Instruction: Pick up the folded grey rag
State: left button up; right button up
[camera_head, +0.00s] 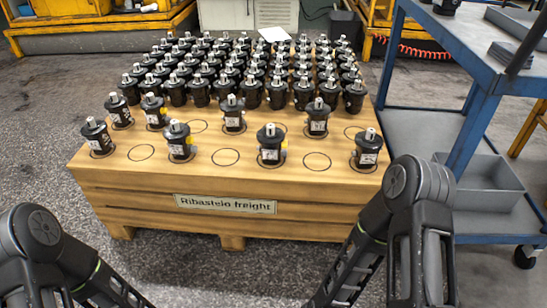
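I cannot make out a folded grey rag for certain. A flat dark grey piece (511,55) lies on the top of the blue cart at the upper right; it is too small to tell whether it is cloth. Only links of my left and right arms show, at the bottom left and bottom right. Both arms run down out of the picture, and neither gripper is in view.
A wooden pallet box (130,190) labelled "Ribasteio freight" (225,204) carries many black motors (232,114). The blue cart (450,50) stands to its right, with a grey bin (490,195) on its lower shelf. A white sheet (275,34) lies behind the motors.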

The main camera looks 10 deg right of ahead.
aim_at(504, 52)
jog(key=i+j+u, duration=0.25)
jog(key=j, duration=0.25)
jog(key=i+j+u, duration=0.25)
jog(key=j, duration=0.2)
jog(key=z, duration=2.6)
jog(key=j, duration=0.1)
